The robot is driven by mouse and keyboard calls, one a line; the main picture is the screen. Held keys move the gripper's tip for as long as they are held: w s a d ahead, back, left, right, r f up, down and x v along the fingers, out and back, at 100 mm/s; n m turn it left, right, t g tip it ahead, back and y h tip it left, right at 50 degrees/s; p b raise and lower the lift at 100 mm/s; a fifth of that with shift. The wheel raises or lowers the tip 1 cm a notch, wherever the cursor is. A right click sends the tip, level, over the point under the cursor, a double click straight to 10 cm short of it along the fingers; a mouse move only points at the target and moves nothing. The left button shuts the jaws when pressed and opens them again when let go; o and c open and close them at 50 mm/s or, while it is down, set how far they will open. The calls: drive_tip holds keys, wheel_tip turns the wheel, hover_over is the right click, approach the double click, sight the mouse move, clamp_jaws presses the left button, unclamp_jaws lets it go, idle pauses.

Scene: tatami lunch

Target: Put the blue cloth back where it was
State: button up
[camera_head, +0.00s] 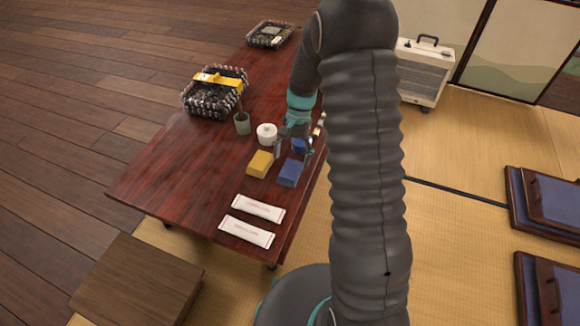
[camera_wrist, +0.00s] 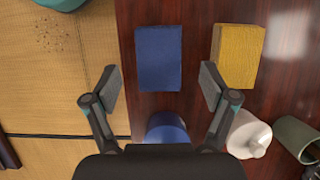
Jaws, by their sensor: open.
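A folded blue cloth (camera_head: 290,173) lies flat on the dark red table, near its right edge, just right of a folded yellow cloth (camera_head: 260,164). In the wrist view the blue cloth (camera_wrist: 158,55) lies ahead of and between my fingertips, with a strip of table between it and the yellow cloth (camera_wrist: 237,55). My gripper (camera_head: 293,151) is open and empty above the table, at the cloth's far side. In the wrist view its fingers (camera_wrist: 158,82) are spread wider than the cloth, apart from it. A second blue thing (camera_wrist: 166,127), rounded, is partly hidden by my gripper.
A white lidded pot (camera_head: 266,133) and a green cup (camera_head: 242,123) stand close to my gripper. Two white packets (camera_head: 258,208) lie at the near end of the table (camera_head: 165,180). The table's left part is clear.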

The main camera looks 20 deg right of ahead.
drive_tip(key=v, duration=0.7)
drive_tip(key=s+a+r+n+t+h, duration=0.1)
drive_tip(key=s+r+n+t, duration=0.1)
drive_tip(key=s+r, duration=0.45)
drive_tip(key=s+a+r+n+t+h, duration=0.15)
drive_tip(key=s+r, duration=0.25)
drive_tip(key=r, duration=0.5)
drive_tip(key=s+r+n+t, duration=0.3)
drive_tip(key=s+t, duration=0.3)
drive_tip(key=s, duration=1)
drive_tip(key=shift+r+n, duration=0.35)
drive_tip(key=shift+r, duration=0.35)
drive_tip(key=shift+r+p, duration=0.5)
drive_tip(key=shift+p, duration=0.25)
